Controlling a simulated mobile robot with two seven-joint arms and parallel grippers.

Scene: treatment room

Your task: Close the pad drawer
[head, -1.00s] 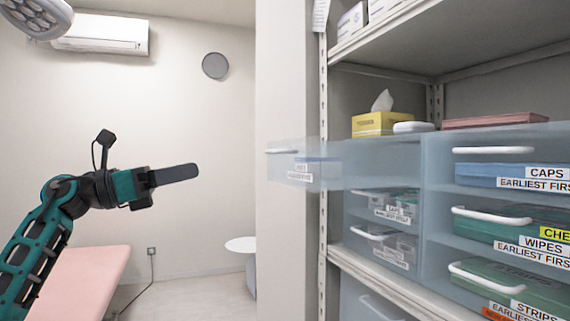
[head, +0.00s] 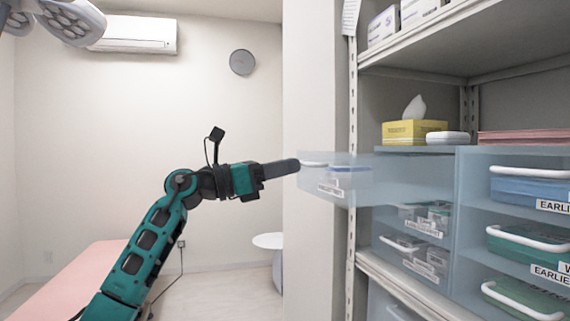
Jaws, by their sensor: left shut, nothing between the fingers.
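The pad drawer seems to be the translucent blue drawer (head: 405,178) at the top left of the drawer unit. It stands pulled out to the left, past the shelf post. Its front carries a white handle (head: 314,163) and a label too small to read. A blue-and-white item shows through its wall. My left gripper (head: 296,165) is shut and empty, pointing right. Its tip is at the drawer's front beside the handle; I cannot tell whether it touches. My right gripper is not in view.
Closed drawers with white handles, such as the green one (head: 525,297), fill the right of the unit. A yellow tissue box (head: 412,132) stands on top. A metal shelf post (head: 352,230) rises beside the open drawer. A pink couch (head: 75,281) and small round table (head: 268,240) stand behind.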

